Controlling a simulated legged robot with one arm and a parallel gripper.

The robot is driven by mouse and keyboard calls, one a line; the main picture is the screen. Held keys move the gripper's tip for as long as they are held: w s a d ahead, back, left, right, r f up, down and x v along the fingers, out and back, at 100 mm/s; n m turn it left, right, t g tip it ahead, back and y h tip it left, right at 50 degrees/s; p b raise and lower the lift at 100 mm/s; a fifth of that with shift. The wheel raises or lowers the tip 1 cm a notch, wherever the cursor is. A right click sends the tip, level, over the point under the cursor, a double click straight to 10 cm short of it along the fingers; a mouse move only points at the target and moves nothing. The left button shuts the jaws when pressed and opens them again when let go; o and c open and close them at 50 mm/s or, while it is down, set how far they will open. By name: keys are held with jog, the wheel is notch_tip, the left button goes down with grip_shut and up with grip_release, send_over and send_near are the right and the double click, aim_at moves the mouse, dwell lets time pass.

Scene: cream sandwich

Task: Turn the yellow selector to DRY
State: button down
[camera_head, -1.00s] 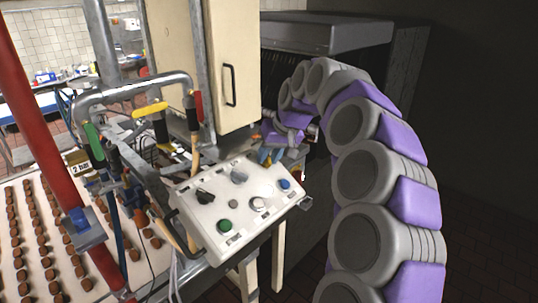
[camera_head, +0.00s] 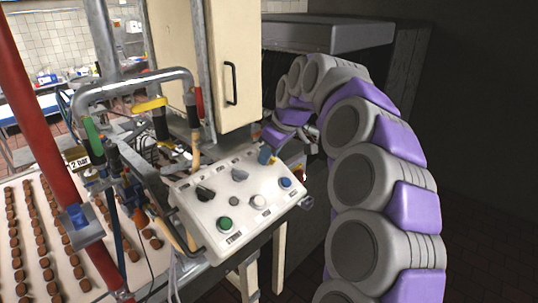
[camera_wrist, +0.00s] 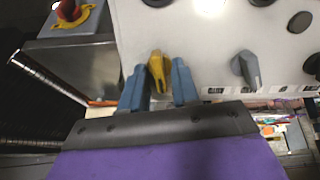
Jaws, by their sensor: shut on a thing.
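The yellow selector (camera_wrist: 158,70) is on the white panel face in the wrist view, its handle standing near vertical in the picture. My gripper (camera_wrist: 158,84) has one blue finger on each side of it and is shut on it. In the head view my gripper (camera_head: 266,156) is at the far top edge of the white control panel (camera_head: 212,215). The yellow selector is not visible there. I cannot read the DRY label.
A grey-blue selector (camera_wrist: 247,68) sits right of the yellow one. A red knob on a yellow plate (camera_wrist: 68,14) is at upper left. The panel also carries a green button (camera_head: 225,224) and blue button (camera_head: 285,184). A cream cabinet (camera_head: 232,70) stands behind.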

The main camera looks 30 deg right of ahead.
jog(key=shift+n, duration=2.1)
jog(key=c, duration=1.2)
grip_release()
